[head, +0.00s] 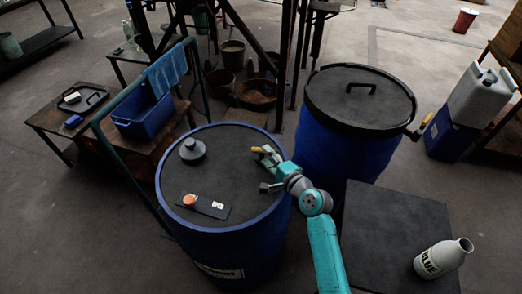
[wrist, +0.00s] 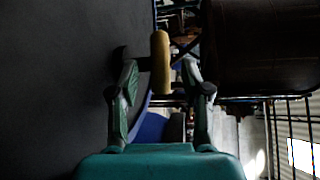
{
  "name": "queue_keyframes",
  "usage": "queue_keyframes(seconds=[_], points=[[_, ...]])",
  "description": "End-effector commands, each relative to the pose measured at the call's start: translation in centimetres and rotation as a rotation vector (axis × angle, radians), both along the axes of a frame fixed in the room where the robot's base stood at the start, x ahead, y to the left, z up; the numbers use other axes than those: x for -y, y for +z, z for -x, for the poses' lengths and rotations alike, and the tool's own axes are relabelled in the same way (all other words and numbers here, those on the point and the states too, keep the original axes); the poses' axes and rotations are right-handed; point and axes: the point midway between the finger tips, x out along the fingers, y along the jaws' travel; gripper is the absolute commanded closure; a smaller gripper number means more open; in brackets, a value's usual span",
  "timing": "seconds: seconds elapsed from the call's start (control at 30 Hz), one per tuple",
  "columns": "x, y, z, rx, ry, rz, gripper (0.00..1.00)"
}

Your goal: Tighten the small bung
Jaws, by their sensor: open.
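The blue drum (head: 228,238) has a dark grey top. A yellow grip (head: 257,150) stands near its far right edge. In the wrist view the yellow grip (wrist: 160,62) joins a dark stub (wrist: 120,53) on the drum top; I cannot tell whether this stub is the small bung. My gripper (head: 264,156) is open at the yellow grip. In the wrist view its fingers (wrist: 160,82) stand on either side of the grip, with gaps visible. A larger grey round cap (head: 192,150) sits at the drum's far left.
A dark plate (head: 203,207) with an orange cap (head: 189,200) and small white pieces lies on the drum's near left. A second lidded drum (head: 350,140) stands at right. A dark table (head: 385,235) bears a grey bottle (head: 440,258). A green rail (head: 130,180) runs at left.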

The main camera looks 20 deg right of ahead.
Motion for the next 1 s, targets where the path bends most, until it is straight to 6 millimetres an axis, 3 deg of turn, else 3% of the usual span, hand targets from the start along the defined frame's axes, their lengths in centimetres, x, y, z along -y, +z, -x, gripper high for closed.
queue_keyframes(seconds=[0.1,0.3,0.67,0.8,0.87,1.0], points=[[-0.6,-0.2,-1.8,0.0,0.001,0.001,0.53],[-1.0,-0.5,-3.5,0.0,0.0,0.001,0.53],[-1.1,-0.6,-3.8,0.0,-0.001,0.001,0.53],[-1.1,-0.6,-3.8,0.0,-0.001,0.001,0.88],[-1.1,-0.6,-3.8,0.0,-0.001,0.001,1.0],[-1.1,-0.6,-3.8,-0.001,-0.001,0.001,1.0]])
